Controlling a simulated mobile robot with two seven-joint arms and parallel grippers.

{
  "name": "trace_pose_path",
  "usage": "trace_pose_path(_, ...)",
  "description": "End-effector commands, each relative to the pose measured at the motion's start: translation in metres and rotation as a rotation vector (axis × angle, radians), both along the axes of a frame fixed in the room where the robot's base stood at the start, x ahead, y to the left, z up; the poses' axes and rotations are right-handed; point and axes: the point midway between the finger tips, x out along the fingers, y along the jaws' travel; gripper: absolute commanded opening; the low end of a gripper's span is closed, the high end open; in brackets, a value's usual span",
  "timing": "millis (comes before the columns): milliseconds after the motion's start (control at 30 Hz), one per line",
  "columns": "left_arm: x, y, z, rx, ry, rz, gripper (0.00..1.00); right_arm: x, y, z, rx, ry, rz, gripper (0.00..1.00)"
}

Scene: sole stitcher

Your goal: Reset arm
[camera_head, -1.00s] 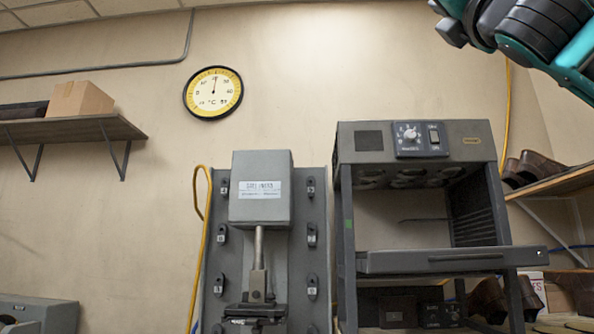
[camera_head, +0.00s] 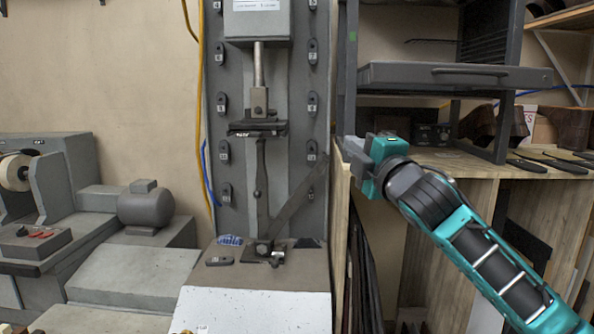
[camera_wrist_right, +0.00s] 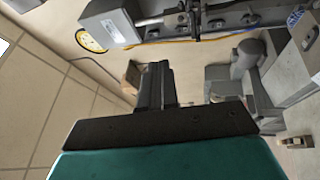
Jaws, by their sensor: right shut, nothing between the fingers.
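My right arm comes in from the lower right of the head view, and its teal wrist and gripper (camera_head: 356,157) are in front of the wooden cabinet's edge, right of the stitching machine (camera_head: 268,215). The fingers are hard to make out there. In the right wrist view the dark fingers of my right gripper (camera_wrist_right: 155,80) lie together, shut and empty. They point toward the wall, apart from the machine. My left gripper is not in view.
A grey open-fronted cabinet unit (camera_head: 440,76) stands on the wooden bench (camera_head: 480,165) at the right. Dark soles (camera_head: 527,164) lie beside it. A grey grinder-like machine (camera_head: 48,185) stands at the left.

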Motion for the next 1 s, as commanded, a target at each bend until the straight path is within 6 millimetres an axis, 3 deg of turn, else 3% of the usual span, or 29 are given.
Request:
trace_pose_path(33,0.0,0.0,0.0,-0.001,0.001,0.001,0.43,-0.002,0.002,-0.038,0.06,0.069,0.02,0.0)
trace_pose_path(100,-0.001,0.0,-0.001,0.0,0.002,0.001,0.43,-0.007,0.004,-0.08,0.143,0.148,0.041,0.0)
trace_pose_path(267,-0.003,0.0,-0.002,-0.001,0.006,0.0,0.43,-0.029,0.003,-0.174,0.34,0.332,0.06,0.0)
trace_pose_path(467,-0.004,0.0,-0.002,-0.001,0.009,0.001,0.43,-0.076,-0.005,-0.283,0.59,0.549,0.031,0.0)
trace_pose_path(667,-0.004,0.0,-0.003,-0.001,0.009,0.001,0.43,-0.144,-0.02,-0.38,0.835,0.747,-0.058,0.0)
trace_pose_path(800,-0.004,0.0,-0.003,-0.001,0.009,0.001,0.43,-0.203,-0.035,-0.437,0.999,0.867,-0.153,0.0)
trace_pose_path(1000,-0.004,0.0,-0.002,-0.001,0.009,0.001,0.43,-0.287,-0.056,-0.496,1.188,0.992,-0.309,0.0)
